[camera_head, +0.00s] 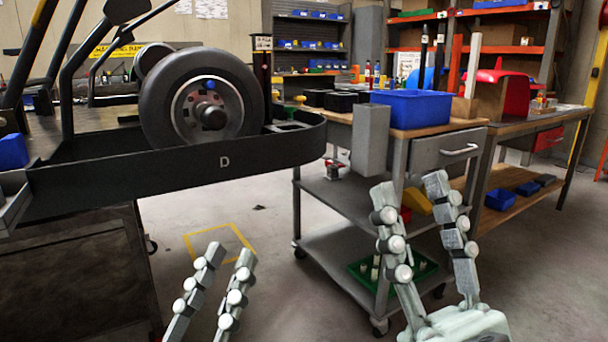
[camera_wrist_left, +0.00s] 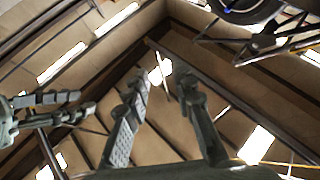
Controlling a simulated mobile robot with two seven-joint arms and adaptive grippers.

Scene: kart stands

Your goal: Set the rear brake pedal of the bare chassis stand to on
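A kart stand with a black rim (camera_head: 200,163) marked "D" is at the left in the head view. It carries a black-tyred wheel (camera_head: 205,105) and dark frame tubes (camera_head: 70,70). I cannot make out a rear brake pedal, nor tell whether this is the bare chassis stand. My left gripper (camera_head: 231,252) is open and empty, below and in front of the rim. In the left wrist view its fingers (camera_wrist_left: 163,82) point up towards the ceiling, apart. My right gripper (camera_head: 408,184) is open and empty in front of the cart; it also shows in the left wrist view (camera_wrist_left: 45,110).
A grey wheeled cart (camera_head: 340,200) stands right of the kart stand, with a blue bin (camera_head: 411,107) on top and a grey box (camera_head: 370,140) at its near side. A wooden bench (camera_head: 535,122) is behind. Floor between stand and cart is clear.

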